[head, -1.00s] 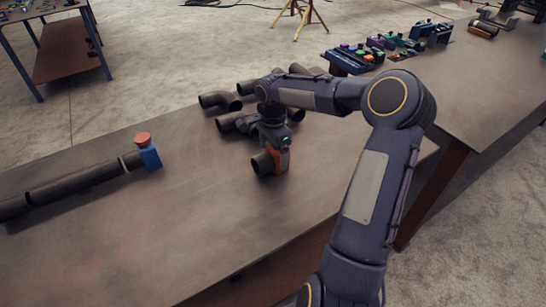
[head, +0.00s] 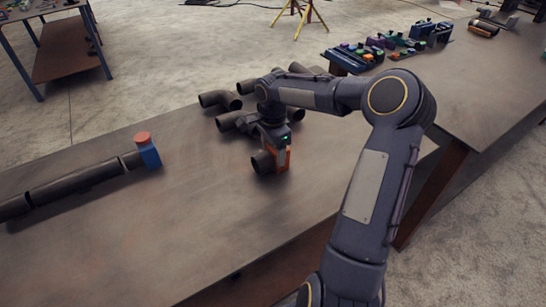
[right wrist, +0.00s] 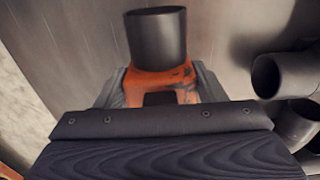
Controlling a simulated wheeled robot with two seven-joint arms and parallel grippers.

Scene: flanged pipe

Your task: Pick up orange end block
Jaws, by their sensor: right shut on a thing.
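In the right wrist view the block (right wrist: 160,80) shows between the fingers, with the dark stub (right wrist: 156,38) pointing away. My right gripper (head: 280,147) comes from above and is shut on the orange block. I cannot tell whether the block touches the table. My left gripper is not in view.
Several dark pipe elbows (head: 220,100) lie just behind my right gripper. A long dark pipe (head: 75,183) with a blue block (head: 149,155) and orange cap (head: 142,138) lies at the left. The table (head: 190,210) is clear in front.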

